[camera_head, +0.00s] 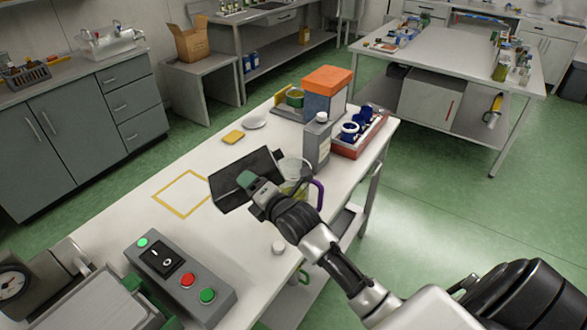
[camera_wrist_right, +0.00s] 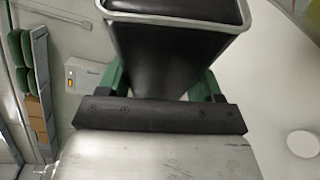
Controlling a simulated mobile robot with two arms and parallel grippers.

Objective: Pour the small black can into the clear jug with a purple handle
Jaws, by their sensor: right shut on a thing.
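My right gripper (camera_head: 247,180) is shut on the small black can (camera_head: 262,163). In the right wrist view the black can (camera_wrist_right: 172,62) sits between the green fingers (camera_wrist_right: 160,85), its pale-rimmed mouth at the top edge. In the head view the can looks tilted, just left of the clear jug (camera_head: 294,167). The jug stands on the white table, partly hidden by my right gripper and arm. Its purple handle (camera_head: 319,195) points right, and something yellowish shows low in it. No stream is visible. My left gripper (camera_head: 152,302) is at the lower left, green fingers apart and empty.
A grey switch box (camera_head: 180,270) stands on the near table. A yellow square outline (camera_head: 182,193) marks clear tabletop left of the can. Behind the jug stand a grey bottle (camera_head: 317,143), an orange-topped box (camera_head: 327,90) and a red tray (camera_head: 360,143) with blue-and-white cups.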

